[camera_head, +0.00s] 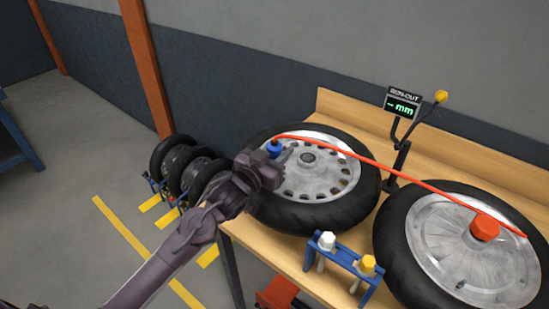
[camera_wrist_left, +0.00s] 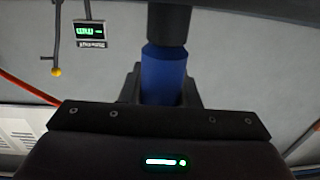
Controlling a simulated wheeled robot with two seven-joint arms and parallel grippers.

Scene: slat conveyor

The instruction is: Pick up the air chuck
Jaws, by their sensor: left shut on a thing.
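The air chuck (camera_head: 274,147) is a small blue piece at the end of a red hose (camera_head: 400,175). It shows at the left edge of the left wheel. In the left wrist view the air chuck (camera_wrist_left: 163,72) is a blue cylinder with a black end, upright in the picture between the jaws. My left gripper (camera_head: 279,155) is shut on it, and the fingers hide part of it. In the left wrist view the gripper (camera_wrist_left: 161,92) shows its dark jaws on both sides of the blue body. Whether the chuck touches the wheel, I cannot tell. My right gripper is not in view.
An orange-red knob sits on the right wheel. A blue rack (camera_head: 345,262) and a run-out display (camera_head: 403,106) are close by. Several tyres stand on the floor at left.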

